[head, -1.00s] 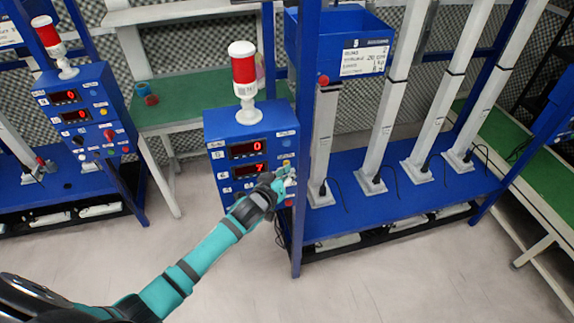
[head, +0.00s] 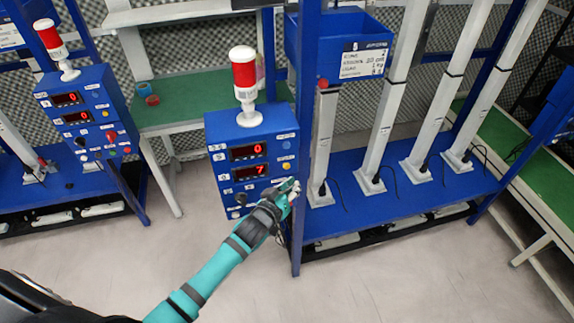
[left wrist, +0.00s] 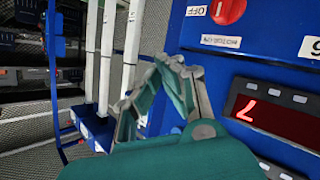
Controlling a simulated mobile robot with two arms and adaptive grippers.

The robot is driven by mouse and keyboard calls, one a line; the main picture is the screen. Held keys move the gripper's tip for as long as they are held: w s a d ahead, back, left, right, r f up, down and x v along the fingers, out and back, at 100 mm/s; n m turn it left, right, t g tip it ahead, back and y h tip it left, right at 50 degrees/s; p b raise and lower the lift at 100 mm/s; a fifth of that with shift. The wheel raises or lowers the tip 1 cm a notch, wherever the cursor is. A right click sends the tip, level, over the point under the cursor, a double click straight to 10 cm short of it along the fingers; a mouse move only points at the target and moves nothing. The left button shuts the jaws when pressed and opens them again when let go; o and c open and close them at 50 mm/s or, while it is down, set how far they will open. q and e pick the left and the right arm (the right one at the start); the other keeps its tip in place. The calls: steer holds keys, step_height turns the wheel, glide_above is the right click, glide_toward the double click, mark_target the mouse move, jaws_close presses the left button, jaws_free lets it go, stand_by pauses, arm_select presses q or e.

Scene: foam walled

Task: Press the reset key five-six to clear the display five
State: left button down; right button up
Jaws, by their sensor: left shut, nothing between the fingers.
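A blue control box (head: 222,135) stands left of centre in the head view. Its upper display (head: 248,151) reads 0 and its lower display (head: 250,172) reads 7 in red. A yellow key (head: 286,166) is right of the lower display. My left gripper (head: 290,186) is shut and empty at the box's lower right, just below the yellow key, hiding part of the panel. In the left wrist view its fingers (left wrist: 170,66) meet beside the blue panel, with the 7 display (left wrist: 270,117) and a red knob (left wrist: 228,10) to the right. I cannot tell whether it touches the panel. My right gripper is out of view.
A red and white signal lamp (head: 244,72) tops the box. A blue post (head: 305,150) stands close to the gripper's right. A similar blue box (head: 88,118) is at the left, and a green table (head: 190,113) stands behind. The floor in front is clear.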

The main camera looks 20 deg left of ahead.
arm_select(q)
steer(key=shift+s+d, duration=0.65)
steer(key=shift+s, duration=0.3)
steer(key=shift+f, duration=0.1)
